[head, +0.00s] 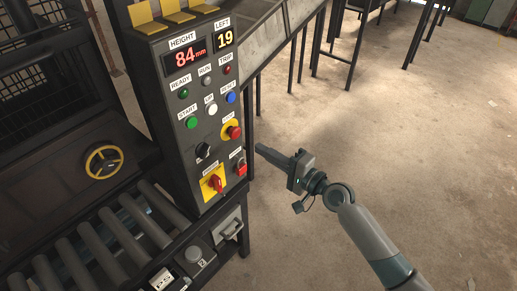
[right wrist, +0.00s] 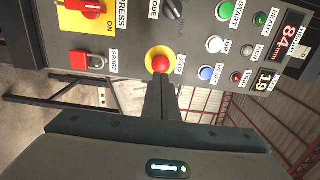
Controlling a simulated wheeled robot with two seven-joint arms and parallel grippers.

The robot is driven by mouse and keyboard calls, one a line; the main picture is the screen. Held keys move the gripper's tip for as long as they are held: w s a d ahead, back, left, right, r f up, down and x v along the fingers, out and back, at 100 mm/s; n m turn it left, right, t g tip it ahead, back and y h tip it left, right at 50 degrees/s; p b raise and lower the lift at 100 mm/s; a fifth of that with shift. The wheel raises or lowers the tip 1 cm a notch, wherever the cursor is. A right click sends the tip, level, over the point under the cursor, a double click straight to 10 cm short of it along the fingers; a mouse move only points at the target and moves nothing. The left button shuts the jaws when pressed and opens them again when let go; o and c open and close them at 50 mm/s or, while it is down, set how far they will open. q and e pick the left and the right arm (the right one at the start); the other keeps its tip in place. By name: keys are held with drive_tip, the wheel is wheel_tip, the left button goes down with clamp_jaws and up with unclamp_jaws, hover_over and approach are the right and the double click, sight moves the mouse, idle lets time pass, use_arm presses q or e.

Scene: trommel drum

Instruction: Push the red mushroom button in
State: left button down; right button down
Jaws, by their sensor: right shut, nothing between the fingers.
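The red mushroom button (head: 235,132) sits on a round yellow plate on the dark control panel (head: 190,150), under a small label. In the right wrist view the button (right wrist: 161,64) appears just beyond my fingertips, with its label STOP beside it. My right gripper (head: 260,149) is shut and empty. In the head view its tips point at the panel from the right, a little lower than the button and apart from the panel face. In the right wrist view the fingers (right wrist: 161,85) line up with the button. My left gripper is not in view.
Open floor lies to the right.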

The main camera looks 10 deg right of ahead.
drive_tip(key=b+v, duration=0.2)
drive_tip(key=v, duration=0.4)
drive_tip(key=shift+s+d, duration=0.2)
drive_tip(key=shift+s, duration=0.05)
